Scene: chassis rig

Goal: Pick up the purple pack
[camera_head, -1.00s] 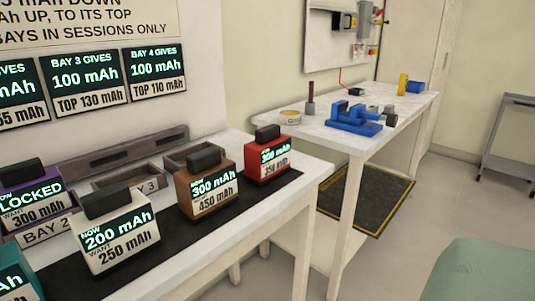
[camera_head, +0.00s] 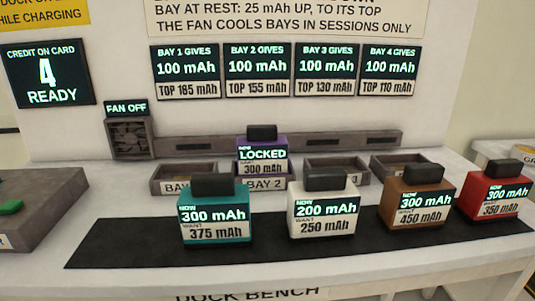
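The purple pack (camera_head: 262,143) stands upright in the bay labelled BAY 2 (camera_head: 264,181), at the back middle of the bench. Its screen reads LOCKED and its lower label reads 300 mAh. It has a black top handle (camera_head: 261,132). Its lower part is hidden by the bay's front wall. My gripper is not in view.
On the black mat (camera_head: 120,245) stand a teal pack (camera_head: 214,218), a white pack (camera_head: 323,212), a brown pack (camera_head: 416,204) and a red pack (camera_head: 496,197), in front of the bays. A FAN OFF unit (camera_head: 129,135) and a grey box (camera_head: 45,195) are left.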

